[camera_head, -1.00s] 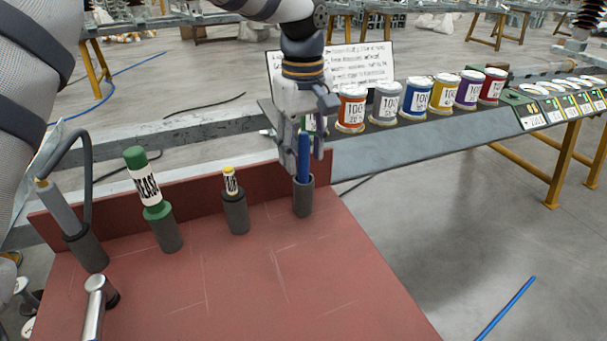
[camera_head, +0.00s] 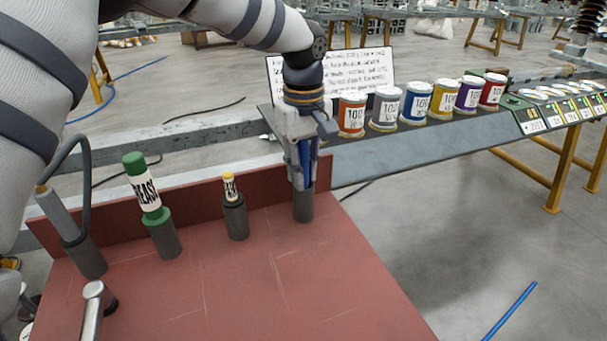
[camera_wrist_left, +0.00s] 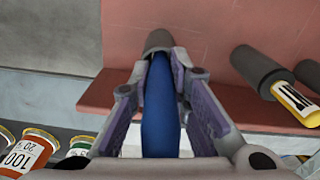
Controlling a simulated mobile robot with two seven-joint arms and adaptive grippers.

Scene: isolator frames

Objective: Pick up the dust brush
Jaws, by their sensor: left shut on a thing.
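The dust brush shows as a blue handle (camera_head: 307,158), upright in a dark grey cylindrical holder (camera_head: 303,207) at the back right corner of the red tray; its lower end is hidden in the holder. My left gripper (camera_head: 303,182) points down and is shut on the blue handle, its fingertips just above the holder's rim. In the left wrist view the blue handle (camera_wrist_left: 158,110) runs between the two fingers (camera_wrist_left: 163,62) into the holder (camera_wrist_left: 157,41). My right gripper is not in view.
The red tray (camera_head: 240,290) also bears a small yellow-capped tube (camera_head: 230,187), a green-capped grease tube (camera_head: 145,190) and a grey tool with a hose (camera_head: 58,212), each in a holder. A metal handle (camera_head: 93,310) is at front left. Coloured pots (camera_head: 383,110) line the rail behind.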

